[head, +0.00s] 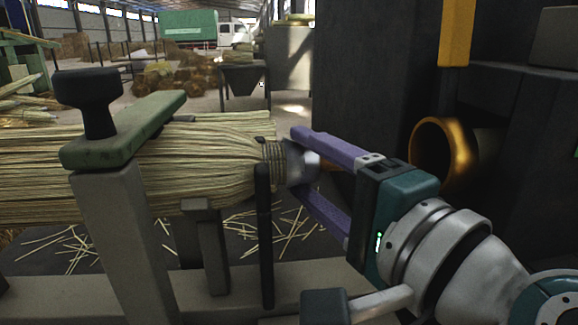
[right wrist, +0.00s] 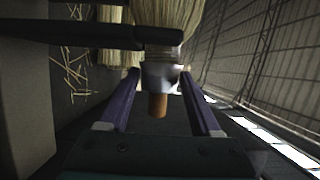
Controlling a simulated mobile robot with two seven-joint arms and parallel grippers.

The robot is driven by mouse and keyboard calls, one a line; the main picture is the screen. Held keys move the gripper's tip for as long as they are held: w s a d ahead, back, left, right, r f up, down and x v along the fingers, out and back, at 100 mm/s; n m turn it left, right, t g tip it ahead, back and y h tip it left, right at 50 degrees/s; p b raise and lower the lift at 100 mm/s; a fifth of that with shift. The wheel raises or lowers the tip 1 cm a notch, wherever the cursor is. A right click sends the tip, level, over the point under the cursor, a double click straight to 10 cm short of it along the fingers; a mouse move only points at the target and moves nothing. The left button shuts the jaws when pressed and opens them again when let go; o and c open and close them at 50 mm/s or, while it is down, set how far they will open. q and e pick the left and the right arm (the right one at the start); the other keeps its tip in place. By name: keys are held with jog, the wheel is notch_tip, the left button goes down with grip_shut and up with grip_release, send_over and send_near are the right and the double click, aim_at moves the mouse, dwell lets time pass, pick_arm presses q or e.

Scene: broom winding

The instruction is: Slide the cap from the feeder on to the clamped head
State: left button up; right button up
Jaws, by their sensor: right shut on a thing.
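The clamped head (head: 200,155) is a bundle of straw lying level, its neck bound with wire and pointing right. The cap (head: 299,162) is a silver metal cone at the neck's end. It meets the neck in line; how far it covers it I cannot tell. My right gripper (head: 298,164) is shut on the cap, with purple fingers on either side. In the right wrist view the cap (right wrist: 160,76) sits between the fingertips, against the straw, with a short brown wooden stub (right wrist: 158,105) out of it toward me. My left gripper is not in view.
A green clamp bar (head: 130,130) with a black knob (head: 88,100) presses on the straw. A dark upright post (head: 264,235) stands close in front of the neck. A copper-coloured ring opening (head: 422,150) is in the dark machine at right. Loose straw lies below.

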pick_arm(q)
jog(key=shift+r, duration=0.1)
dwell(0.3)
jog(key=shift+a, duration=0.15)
pick_arm(e)
jog(key=o, duration=1.4)
